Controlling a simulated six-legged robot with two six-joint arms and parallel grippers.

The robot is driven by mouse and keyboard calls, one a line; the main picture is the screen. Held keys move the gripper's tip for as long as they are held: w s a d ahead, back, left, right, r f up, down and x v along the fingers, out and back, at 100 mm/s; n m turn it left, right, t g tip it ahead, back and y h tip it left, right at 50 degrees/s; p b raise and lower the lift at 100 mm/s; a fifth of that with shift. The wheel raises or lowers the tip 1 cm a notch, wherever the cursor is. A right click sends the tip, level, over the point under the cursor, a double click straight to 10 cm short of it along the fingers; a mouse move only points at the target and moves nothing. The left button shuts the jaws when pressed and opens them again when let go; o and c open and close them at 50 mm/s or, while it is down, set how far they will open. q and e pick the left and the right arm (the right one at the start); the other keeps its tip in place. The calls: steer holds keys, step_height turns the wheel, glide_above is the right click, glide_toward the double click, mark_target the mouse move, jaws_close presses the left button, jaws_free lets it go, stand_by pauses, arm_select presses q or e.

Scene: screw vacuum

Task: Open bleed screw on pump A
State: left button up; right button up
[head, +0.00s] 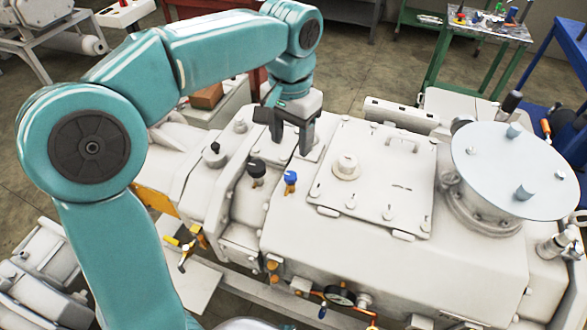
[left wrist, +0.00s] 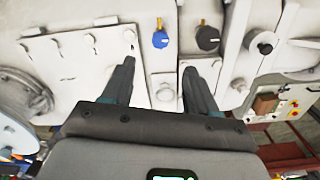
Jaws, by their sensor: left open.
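The white pump (head: 270,225) fills the middle of the head view. A blue knob (head: 290,180) and a black knob (head: 257,170) stand on its top; both also show in the left wrist view, the blue one (left wrist: 160,38) left of the black one (left wrist: 207,37). I cannot tell which part is the bleed screw. My left gripper (head: 292,142) is open and empty, pointing down above the pump behind the blue knob. In the left wrist view its fingers (left wrist: 158,68) are apart, with a small pale plate (left wrist: 164,93) between them. My right gripper is out of view.
A bolted cover plate (head: 375,175) with a round cap lies right of the gripper. A pale disc (head: 515,165) stands further right. A dark gauge (head: 340,295) and small valves line the front edge. A green table (head: 460,35) with tools is at the back.

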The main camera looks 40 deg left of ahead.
mark_target(291, 174)
arm_select(q)
step_height(291, 174, down, 10)
steer(key=shift+r+b, duration=0.25)
steer(key=shift+b, duration=0.3)
steer(key=c, duration=1.1)
